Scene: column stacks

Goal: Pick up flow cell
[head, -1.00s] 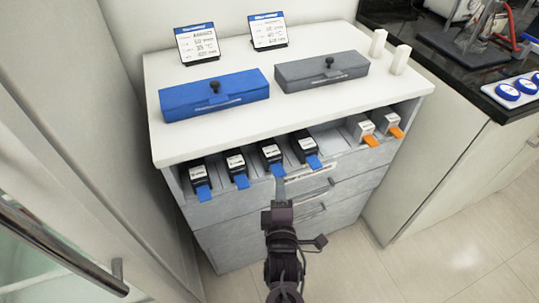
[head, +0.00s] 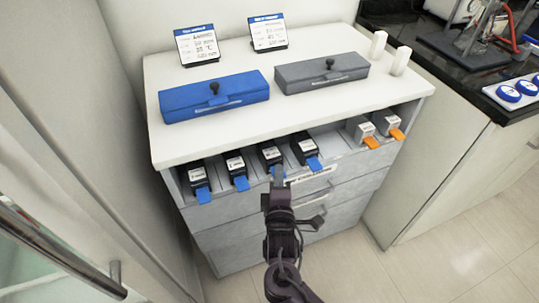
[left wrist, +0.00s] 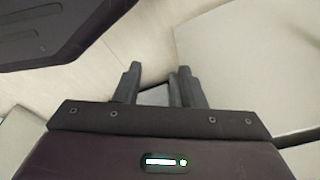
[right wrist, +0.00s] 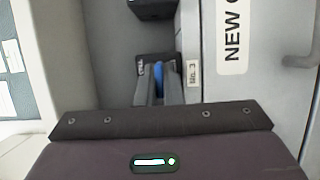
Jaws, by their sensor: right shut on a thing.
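Several black flow cells with white labels and blue tabs stand in a row in the open top bay of the cabinet. The third black flow cell from the left (head: 270,153) has my right gripper (head: 278,179) at its front. In the right wrist view my right gripper's fingers (right wrist: 159,88) are closed around its blue tab (right wrist: 158,72). The fingers hide most of that tab in the head view. The flow cell still sits in its slot. My left gripper (left wrist: 157,85) shows only in the left wrist view; its fingers are apart and empty.
Two white flow cells with orange tabs (head: 370,140) sit at the right of the bay. A blue box (head: 235,98) and a grey box (head: 310,72) stand on the white cabinet top (head: 160,140). A drawer handle (right wrist: 298,61) is close by on the right in the right wrist view.

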